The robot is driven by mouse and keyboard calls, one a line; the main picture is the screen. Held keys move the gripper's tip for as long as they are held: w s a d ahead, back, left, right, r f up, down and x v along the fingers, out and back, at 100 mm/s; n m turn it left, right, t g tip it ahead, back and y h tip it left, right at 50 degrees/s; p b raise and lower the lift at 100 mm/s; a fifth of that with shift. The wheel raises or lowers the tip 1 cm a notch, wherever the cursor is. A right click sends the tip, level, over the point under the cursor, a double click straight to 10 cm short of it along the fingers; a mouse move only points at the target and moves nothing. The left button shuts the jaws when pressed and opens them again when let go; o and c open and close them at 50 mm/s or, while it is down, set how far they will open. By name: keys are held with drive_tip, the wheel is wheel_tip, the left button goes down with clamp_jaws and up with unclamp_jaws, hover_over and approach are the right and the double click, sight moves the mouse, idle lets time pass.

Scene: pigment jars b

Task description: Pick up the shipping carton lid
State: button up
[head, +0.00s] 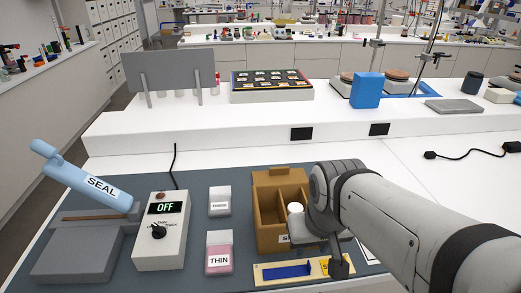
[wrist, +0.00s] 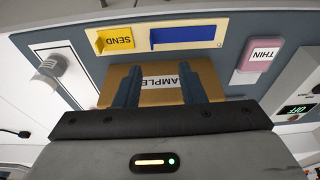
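The brown shipping carton (head: 266,220) stands on the dark mat, with dividers inside and a white round-topped item (head: 295,208) at its right side. A brown panel (head: 280,177) rises at its back edge; it looks like the lid, but I cannot tell whether it is attached. My gripper (head: 338,268) is at the carton's front right, its fingertips not clear in the head view. In the wrist view, the two fingers of my gripper (wrist: 161,84) are apart, over the brown carton face (wrist: 178,71) with its partly covered label. Nothing shows held between them.
A SEND board (head: 290,270) with a blue bar lies in front of the carton. A THIN container (head: 219,255), another small container (head: 220,200), a control box reading OFF (head: 160,235) and a sealer (head: 85,195) stand left. A raised white shelf (head: 230,125) runs behind.

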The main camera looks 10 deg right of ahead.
sight(280, 168)
drive_tip(key=shift+o, duration=0.4)
drive_tip(key=shift+s, duration=0.15)
drive_tip(key=shift+o, duration=0.9)
drive_tip(key=shift+w+d+r, duration=0.1)
drive_tip(key=shift+w+r, duration=0.05)
drive_tip(key=shift+w, duration=0.2)
drive_tip(key=o, duration=0.7)
drive_tip(key=shift+t, duration=0.4)
drive_tip(key=w, duration=0.5)
drive_tip(key=w+r, duration=0.1)
drive_tip(key=w, duration=0.5)
drive_tip(key=w+r, duration=0.1)
drive_tip(key=w, duration=0.5)
drive_tip(key=shift+w+d+r+p, duration=0.1)
drive_tip(key=shift+d+r+p, duration=0.1)
drive_tip(key=shift+d+p, duration=0.15)
drive_tip(key=shift+o, duration=1)
drive_tip(key=w+f, duration=0.2)
drive_tip(key=w, duration=0.6)
drive_tip(key=w+f+t, duration=0.1)
drive_tip(key=w+f, duration=0.1)
drive_tip(key=w, duration=0.7)
drive_tip(key=shift+d, duration=0.15)
drive_tip(key=shift+s+p+x, duration=0.15)
drive_tip(key=shift+p+x, duration=0.35)
drive_tip(key=shift+x, duration=1.5)
drive_tip(key=shift+s+p+x, duration=0.15)
drive_tip(key=shift+p+x, duration=0.3)
drive_tip(key=shift+x, duration=1.55)
